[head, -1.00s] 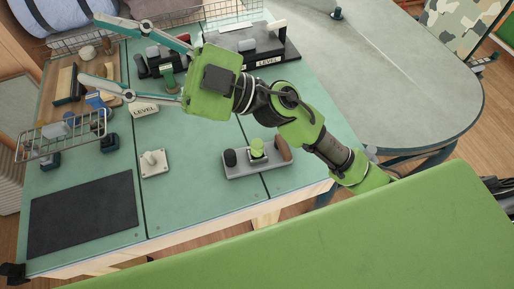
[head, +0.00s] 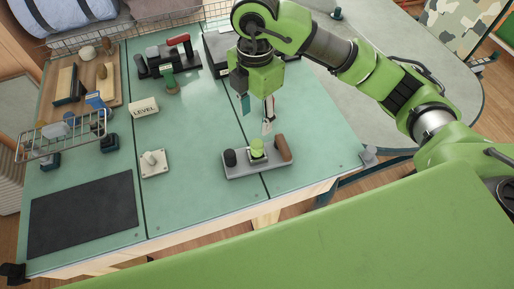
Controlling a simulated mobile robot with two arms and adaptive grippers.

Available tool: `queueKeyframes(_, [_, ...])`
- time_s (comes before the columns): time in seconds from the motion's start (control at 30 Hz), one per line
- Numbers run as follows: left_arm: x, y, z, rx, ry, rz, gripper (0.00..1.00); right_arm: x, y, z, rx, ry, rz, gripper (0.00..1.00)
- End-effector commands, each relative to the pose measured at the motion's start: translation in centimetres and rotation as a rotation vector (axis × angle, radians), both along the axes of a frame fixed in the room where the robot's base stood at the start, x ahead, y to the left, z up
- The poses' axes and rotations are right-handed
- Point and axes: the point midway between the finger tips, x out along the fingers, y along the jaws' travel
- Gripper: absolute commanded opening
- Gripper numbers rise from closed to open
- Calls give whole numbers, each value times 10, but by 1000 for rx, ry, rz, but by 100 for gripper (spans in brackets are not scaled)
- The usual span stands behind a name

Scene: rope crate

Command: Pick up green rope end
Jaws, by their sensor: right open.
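A bright green, short stubby piece (head: 257,149), which looks like the green rope end, stands in the middle of a small grey tray (head: 245,171). A black piece (head: 230,158) is to its left and a brown one (head: 283,148) to its right. My right gripper (head: 257,116) points down just above and behind the green piece. Its two fingers are apart, with nothing between them, and do not appear to touch the green piece. My left gripper is out of view.
A white block marked LEVEL (head: 144,108), a pale knobbed plate (head: 154,163) and a black mat (head: 83,214) lie on the green table. A wire basket (head: 62,137) is at left. A black holder with a red handle (head: 168,56) stands at the back. The table front is mostly clear.

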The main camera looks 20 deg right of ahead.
Motion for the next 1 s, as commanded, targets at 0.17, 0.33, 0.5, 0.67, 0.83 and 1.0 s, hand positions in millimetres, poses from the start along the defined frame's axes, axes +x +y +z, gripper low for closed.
queueKeyframes(0.17, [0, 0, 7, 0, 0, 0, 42, -2, -1, -31, -4, 8, -1, 44])
queueKeyframes(0.33, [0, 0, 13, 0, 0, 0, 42, -2, -1, -63, -2, 8, 0, 44])
queueKeyframes(0.5, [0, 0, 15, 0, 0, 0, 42, -1, -1, -80, 0, 4, 1, 44])
queueKeyframes(0.67, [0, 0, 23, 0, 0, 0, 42, -2, -2, -91, -1, 7, 2, 44])
queueKeyframes(0.83, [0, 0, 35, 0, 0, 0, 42, -2, -4, -118, -1, 7, 2, 44])
queueKeyframes(1.0, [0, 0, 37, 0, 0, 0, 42, -1, -3, -133, 0, 4, 3, 44])
